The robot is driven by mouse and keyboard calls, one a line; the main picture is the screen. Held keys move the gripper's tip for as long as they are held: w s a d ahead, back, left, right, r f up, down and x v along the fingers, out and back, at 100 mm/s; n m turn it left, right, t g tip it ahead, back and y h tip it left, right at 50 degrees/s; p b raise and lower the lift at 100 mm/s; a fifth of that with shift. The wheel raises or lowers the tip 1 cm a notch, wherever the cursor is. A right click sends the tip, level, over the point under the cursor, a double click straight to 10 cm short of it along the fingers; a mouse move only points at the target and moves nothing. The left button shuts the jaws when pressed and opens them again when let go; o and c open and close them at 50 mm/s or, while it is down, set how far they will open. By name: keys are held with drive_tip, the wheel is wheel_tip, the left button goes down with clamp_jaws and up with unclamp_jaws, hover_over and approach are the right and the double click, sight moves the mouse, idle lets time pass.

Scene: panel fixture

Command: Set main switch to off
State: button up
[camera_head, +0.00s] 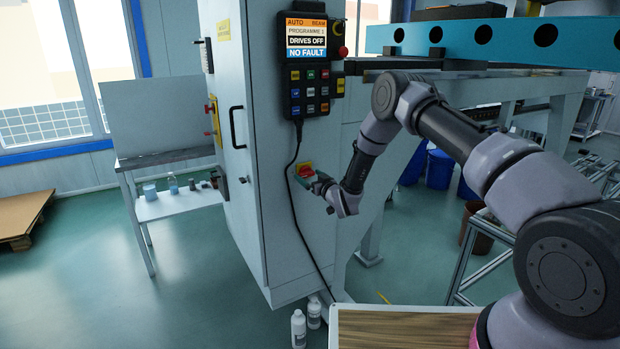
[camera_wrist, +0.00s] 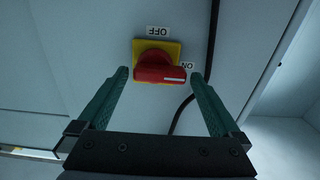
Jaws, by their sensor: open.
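The main switch is a red rotary handle (camera_wrist: 160,74) on a yellow plate (camera_wrist: 171,48). In the wrist view its white mark points right, toward the upside-down ON label (camera_wrist: 188,66). The upside-down OFF label (camera_wrist: 158,31) is above the plate. My gripper (camera_wrist: 160,73) is open, with one green finger on each side of the handle and a gap on both sides. In the head view the switch (camera_head: 304,170) is low on the cabinet side, with my gripper (camera_head: 314,181) right at it, partly covering it.
The grey cabinet (camera_head: 255,190) carries a control pendant (camera_head: 308,65) reading DRIVES OFF and NO FAULT. Its black cable (camera_head: 291,200) hangs just beside the switch; it also runs right of the plate in the wrist view (camera_wrist: 211,50). White bottles (camera_head: 299,328) stand on the floor below.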

drive_tip(key=c, duration=1.2)
drive_tip(key=shift+o, duration=0.2)
drive_tip(key=n, duration=0.4)
drive_tip(key=shift+f+n, duration=0.2)
drive_tip(key=shift+n, duration=0.2)
drive_tip(key=n, duration=0.4)
drive_tip(key=shift+f+n, duration=0.15)
drive_tip(key=shift+n, duration=0.15)
drive_tip(key=shift+w+d+f+n, duration=0.1)
drive_tip(key=shift+d+n, duration=0.05)
drive_tip(key=shift+n, duration=1.95)
drive_tip(key=shift+d+f+n, duration=0.1)
drive_tip(key=shift+n, duration=2)
